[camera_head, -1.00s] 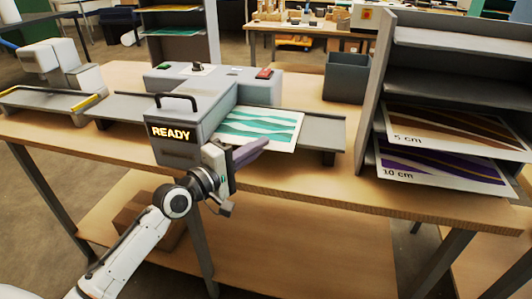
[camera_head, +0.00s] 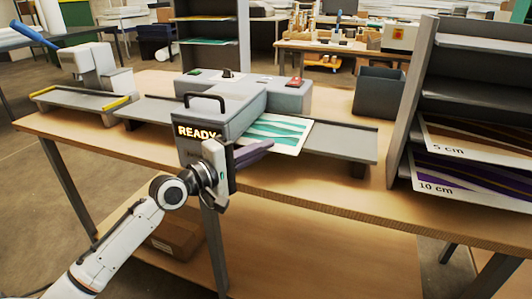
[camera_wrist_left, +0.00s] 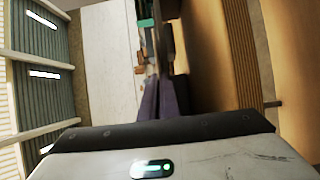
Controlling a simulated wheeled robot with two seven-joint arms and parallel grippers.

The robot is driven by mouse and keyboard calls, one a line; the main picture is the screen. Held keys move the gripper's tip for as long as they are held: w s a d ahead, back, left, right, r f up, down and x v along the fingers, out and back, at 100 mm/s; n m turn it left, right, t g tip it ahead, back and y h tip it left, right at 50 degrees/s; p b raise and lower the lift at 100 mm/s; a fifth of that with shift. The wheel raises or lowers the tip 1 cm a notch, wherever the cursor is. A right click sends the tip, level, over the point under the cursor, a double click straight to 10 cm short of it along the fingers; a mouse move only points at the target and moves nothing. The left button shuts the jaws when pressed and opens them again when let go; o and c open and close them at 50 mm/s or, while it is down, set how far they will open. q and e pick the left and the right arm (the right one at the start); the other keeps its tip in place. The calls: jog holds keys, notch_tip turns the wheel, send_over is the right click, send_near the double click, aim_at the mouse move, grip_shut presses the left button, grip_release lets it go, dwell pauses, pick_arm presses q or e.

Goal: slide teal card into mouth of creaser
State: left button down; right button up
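The grey creaser (camera_head: 222,112) stands on the workbench with a lit "READY" sign on its front and a flat bed out to both sides. The teal card (camera_head: 275,133), white with teal waves, lies flat on the right-hand bed. Its left part is hidden by the creaser's housing, so I cannot tell how deep it is in the mouth. My left gripper (camera_head: 268,147) is at the card's near edge, in front of the creaser. Its purple fingers are close together on that edge; they also show in the left wrist view (camera_wrist_left: 158,100). My right gripper is out of view.
A machine with a blue handle (camera_head: 90,75) stands left on the bench. A dark bin (camera_head: 379,92) is behind the bed's right end. A rack (camera_head: 410,95) at right holds cards marked "5 cm" and "10 cm". The bench front right of the gripper is clear.

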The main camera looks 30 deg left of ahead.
pick_arm(q)
jog(key=shift+f, duration=0.15)
dwell(0.6)
jog(key=c, duration=1.9)
grip_release()
jog(key=shift+c, duration=0.2)
jog(key=shift+s, duration=0.1)
jog(key=b+v, duration=0.2)
jog(key=v, duration=0.8)
jog(key=shift+s, duration=0.1)
